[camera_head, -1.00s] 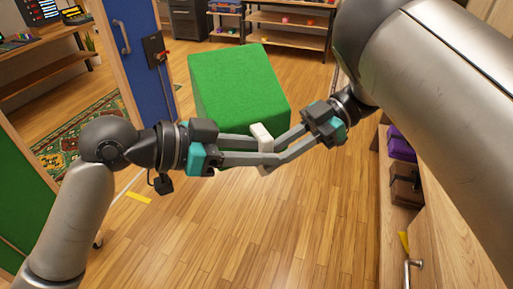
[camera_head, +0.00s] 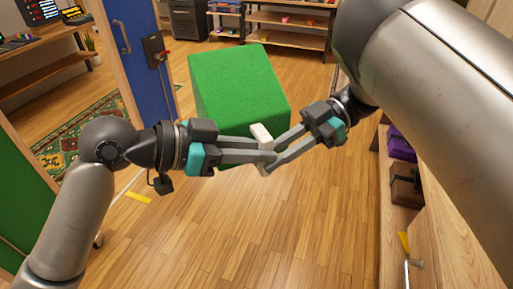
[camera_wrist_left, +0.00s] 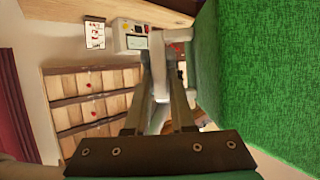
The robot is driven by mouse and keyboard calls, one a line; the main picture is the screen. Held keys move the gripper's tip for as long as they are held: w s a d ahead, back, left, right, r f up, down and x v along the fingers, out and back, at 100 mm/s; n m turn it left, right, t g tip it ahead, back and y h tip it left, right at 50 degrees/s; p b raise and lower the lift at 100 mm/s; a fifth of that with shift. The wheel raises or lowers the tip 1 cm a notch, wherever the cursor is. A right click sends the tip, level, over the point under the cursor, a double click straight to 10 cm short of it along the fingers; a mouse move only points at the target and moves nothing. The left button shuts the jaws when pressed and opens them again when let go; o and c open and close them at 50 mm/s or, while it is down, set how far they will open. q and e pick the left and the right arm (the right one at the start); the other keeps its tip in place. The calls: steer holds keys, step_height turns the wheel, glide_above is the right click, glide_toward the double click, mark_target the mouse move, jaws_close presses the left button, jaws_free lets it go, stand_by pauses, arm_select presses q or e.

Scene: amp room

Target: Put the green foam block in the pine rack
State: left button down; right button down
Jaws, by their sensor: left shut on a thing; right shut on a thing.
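The green foam block (camera_head: 238,85) is a large cube in the middle of the head view, just beyond my grippers. It fills the right side of the left wrist view (camera_wrist_left: 260,80). My left gripper (camera_head: 268,150) and my right gripper (camera_head: 272,153) meet at its near lower edge. Both are shut on a small white piece (camera_head: 261,133). I cannot tell whether this piece is fixed to the block. The block's near lower part is partly hidden by the fingers. I cannot tell which wooden shelf is the pine rack.
A wooden shelf unit (camera_head: 293,43) stands at the back. On the right, wooden shelving (camera_head: 398,228) holds a purple item (camera_head: 400,144) and a brown case (camera_head: 406,184). A blue door (camera_head: 140,65) stands at left. The wooden floor (camera_head: 250,235) in front is clear.

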stand_by(0.3)
steer(key=c, duration=0.7)
jaws_free()
steer(key=shift+d, duration=0.1)
